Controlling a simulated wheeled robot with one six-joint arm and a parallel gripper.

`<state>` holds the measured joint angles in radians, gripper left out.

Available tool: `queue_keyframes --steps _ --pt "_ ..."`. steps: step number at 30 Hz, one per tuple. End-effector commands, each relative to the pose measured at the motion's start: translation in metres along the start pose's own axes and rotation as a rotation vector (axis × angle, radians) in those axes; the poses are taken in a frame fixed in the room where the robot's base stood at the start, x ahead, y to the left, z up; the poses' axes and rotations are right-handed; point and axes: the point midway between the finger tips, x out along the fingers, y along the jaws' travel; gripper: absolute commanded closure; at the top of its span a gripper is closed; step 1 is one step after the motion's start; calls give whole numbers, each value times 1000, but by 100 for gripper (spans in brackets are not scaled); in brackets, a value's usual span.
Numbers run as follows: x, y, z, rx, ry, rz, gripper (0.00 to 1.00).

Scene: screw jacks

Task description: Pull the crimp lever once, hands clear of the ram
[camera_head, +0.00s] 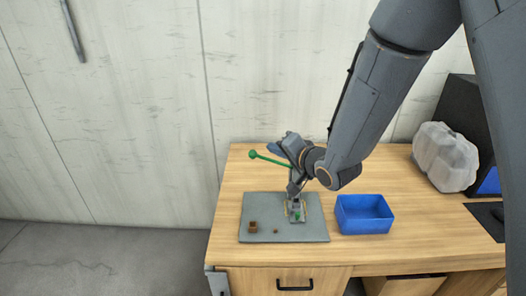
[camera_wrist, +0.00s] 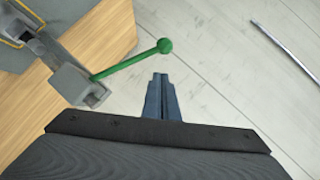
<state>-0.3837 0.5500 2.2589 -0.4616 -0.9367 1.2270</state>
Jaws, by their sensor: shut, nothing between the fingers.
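The green crimp lever (camera_head: 268,158) with a round knob sticks out to the left from the press (camera_head: 296,205) on the grey mat. In the wrist view the lever (camera_wrist: 132,65) runs from the grey press head (camera_wrist: 76,84) up to its knob. My gripper (camera_wrist: 160,78) is shut and empty, with its fingertips below and close to the knob in that picture; I cannot tell whether they touch. In the head view my gripper (camera_head: 280,146) is beside the lever, and my wrist hides the upper part of the press.
The grey mat (camera_head: 260,208) also holds a small brown block (camera_head: 253,227) and a smaller brown piece (camera_head: 276,231). A blue bin (camera_head: 364,226) stands right of the mat. A pale lumpy object (camera_head: 444,157) is farther right. The table's left back is clear.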

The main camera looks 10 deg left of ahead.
Motion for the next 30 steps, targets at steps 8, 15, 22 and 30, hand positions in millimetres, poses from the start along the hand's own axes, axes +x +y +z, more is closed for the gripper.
queue_keyframes --steps 8,15,22,30 --pt "22 0 23 0 -1 1 100" --pt "28 0 29 -1 0 0 100" --pt "29 0 28 0 0 0 100" --pt "30 4 27 -22 7 20 100"
